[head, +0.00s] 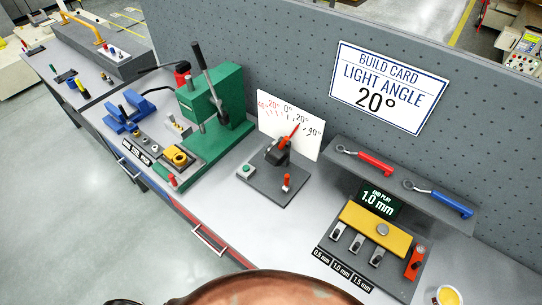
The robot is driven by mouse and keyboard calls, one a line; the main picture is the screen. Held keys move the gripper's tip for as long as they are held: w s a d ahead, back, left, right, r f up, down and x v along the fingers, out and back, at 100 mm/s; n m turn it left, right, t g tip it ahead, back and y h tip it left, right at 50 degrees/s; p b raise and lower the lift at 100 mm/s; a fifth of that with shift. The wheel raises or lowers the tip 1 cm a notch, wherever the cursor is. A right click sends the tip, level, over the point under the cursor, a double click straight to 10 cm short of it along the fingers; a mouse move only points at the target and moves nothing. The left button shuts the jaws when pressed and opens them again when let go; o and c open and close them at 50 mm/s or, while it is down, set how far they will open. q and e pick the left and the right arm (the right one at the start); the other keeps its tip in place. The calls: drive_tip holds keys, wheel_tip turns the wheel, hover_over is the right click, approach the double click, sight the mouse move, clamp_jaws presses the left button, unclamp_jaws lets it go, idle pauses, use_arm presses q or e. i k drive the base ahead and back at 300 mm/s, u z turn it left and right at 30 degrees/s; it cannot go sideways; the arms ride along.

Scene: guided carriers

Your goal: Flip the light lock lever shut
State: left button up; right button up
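The light stand is a dark grey plate (262,188) in the middle of the bench, with a black pivot block (277,155). A red pointer (294,131) rises from the block, tilted right, its tip near the 20° mark on the white angle scale (283,113). A small red-topped lever (287,181), apparently the light lock lever, stands roughly upright at the plate's front right. Whether it is locked cannot be told. A green button (246,169) is at the plate's left. Neither gripper is in view.
A green lever press (228,105) stands left. An end-play fixture (375,232) and a shelf with red (366,159) and blue (440,200) wrenches are right. A build card (388,87) hangs behind. A brown rounded surface (270,289), unidentified, fills the bottom edge.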

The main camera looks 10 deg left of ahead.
sight(286, 188)
drive_tip(key=z, duration=1.7)
drive_tip(key=k, duration=1.65)
drive_tip(key=u, duration=0.95)
drive_tip(key=i, duration=1)
drive_tip(key=z, duration=0.1)
